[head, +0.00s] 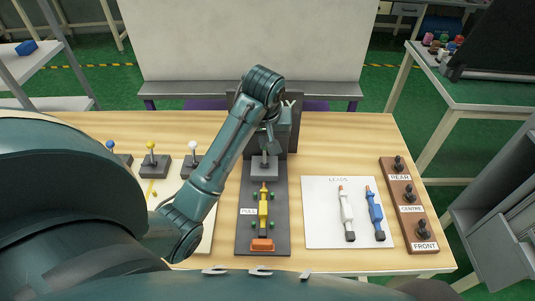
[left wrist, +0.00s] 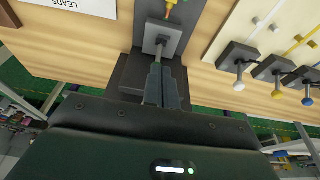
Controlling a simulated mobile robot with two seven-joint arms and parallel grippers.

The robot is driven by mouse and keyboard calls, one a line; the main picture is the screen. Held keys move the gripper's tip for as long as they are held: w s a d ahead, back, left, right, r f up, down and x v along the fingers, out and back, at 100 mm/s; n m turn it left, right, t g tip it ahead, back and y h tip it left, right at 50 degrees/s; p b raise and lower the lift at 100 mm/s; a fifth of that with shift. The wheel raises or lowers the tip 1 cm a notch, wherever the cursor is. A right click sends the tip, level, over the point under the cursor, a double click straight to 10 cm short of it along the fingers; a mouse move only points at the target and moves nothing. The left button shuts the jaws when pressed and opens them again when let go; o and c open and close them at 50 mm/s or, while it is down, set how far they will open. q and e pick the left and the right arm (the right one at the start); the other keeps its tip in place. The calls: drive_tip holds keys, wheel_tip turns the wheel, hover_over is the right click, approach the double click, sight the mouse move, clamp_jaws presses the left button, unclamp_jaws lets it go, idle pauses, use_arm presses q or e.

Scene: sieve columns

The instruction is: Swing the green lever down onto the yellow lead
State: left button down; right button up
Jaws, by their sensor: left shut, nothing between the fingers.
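The yellow lead (head: 263,212) lies lengthwise on a dark board (head: 243,238) in the middle of the table, with small green pegs (head: 273,196) beside it. In the left wrist view its red tip end (left wrist: 173,5) shows at the top edge. Behind it on the board is a light grey block (head: 264,170) with a short grey upright stem (left wrist: 161,43). I cannot make out a green lever. My left gripper (head: 269,143) is shut and empty, pointing down just behind the stem; whether it touches the stem I cannot tell. My right gripper is not in view.
A white LEADS sheet (head: 320,235) with a white lead (head: 346,214) and a blue lead (head: 375,214) lies right of the board. Beyond is a brown switch panel (head: 410,216). Levers with blue, yellow (head: 150,146) and white (head: 192,146) knobs stand left. A dark upright block stands behind my gripper.

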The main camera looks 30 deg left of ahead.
use_arm(q)
approach(264, 158)
drive_tip(key=f, duration=0.5)
drive_tip(key=shift+d+f, duration=0.35)
drive_tip(key=shift+w, duration=0.1)
